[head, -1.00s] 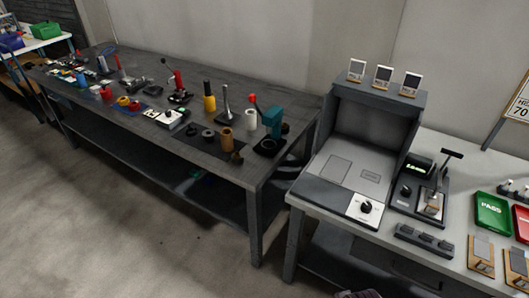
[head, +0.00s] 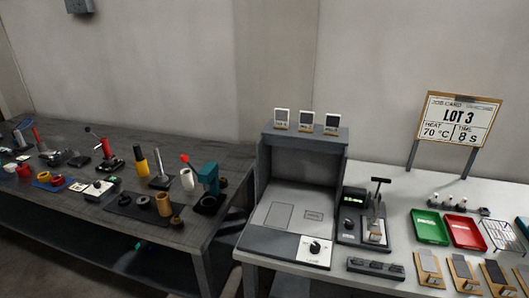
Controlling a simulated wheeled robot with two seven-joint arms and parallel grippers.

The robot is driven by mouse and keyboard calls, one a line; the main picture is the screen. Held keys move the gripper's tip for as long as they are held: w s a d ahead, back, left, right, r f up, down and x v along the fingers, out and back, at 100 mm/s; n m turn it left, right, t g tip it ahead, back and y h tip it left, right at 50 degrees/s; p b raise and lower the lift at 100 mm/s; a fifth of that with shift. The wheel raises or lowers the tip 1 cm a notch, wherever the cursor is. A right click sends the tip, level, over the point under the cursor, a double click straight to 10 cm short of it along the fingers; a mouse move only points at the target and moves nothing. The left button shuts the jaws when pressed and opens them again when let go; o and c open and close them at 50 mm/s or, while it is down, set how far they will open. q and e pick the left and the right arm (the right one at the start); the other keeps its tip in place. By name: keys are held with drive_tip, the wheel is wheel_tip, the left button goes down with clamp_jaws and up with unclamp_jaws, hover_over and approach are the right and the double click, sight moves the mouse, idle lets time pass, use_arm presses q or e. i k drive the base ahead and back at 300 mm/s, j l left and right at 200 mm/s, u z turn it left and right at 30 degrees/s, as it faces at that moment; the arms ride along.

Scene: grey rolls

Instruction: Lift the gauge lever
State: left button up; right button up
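The gauge (head: 364,222) stands on the white table, right of the grey box-shaped station. It has a dark base, a small green-lit display (head: 354,199), a knob and an upright post. Its lever (head: 380,182) is a black T-shaped handle at the top of the post. A light piece with a tan part sits at the foot of the post; I cannot tell whether it is clamped. Neither of my grippers shows in the head view.
The grey station (head: 290,215) has a dial and three small cards on top. Right of the gauge lie a green tray (head: 429,228), a red tray (head: 465,232) and a wire rack (head: 503,236). A black switch block (head: 376,268) and several tan-clipped samples line the front. A LOT 3 sign (head: 459,121) stands behind.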

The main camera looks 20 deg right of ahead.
sight(373, 223)
drive_tip(key=z, duration=1.35)
